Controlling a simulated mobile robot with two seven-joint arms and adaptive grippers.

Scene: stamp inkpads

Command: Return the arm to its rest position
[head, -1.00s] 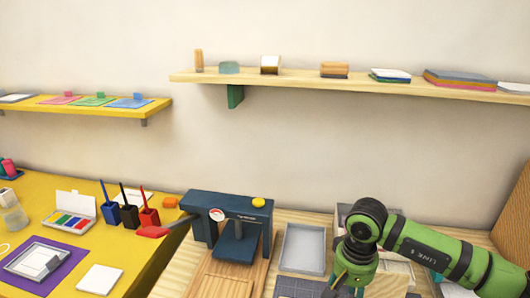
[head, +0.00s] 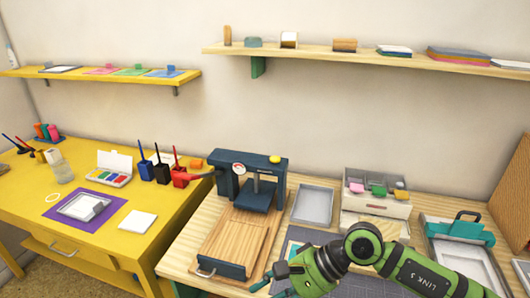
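My green and black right arm (head: 362,243) comes in from the lower right and reaches left over the light wooden table (head: 180,254). My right gripper (head: 272,278) is at the bottom of the head view, by the front of the dark cutting mat. Its fingers are small and partly cut off by the frame edge, so I cannot tell whether they are open or shut. My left gripper is not in view.
A blue press (head: 247,168) with a wooden base stands left of the arm. The yellow desk (head: 90,240) is at left, with two shelves above.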

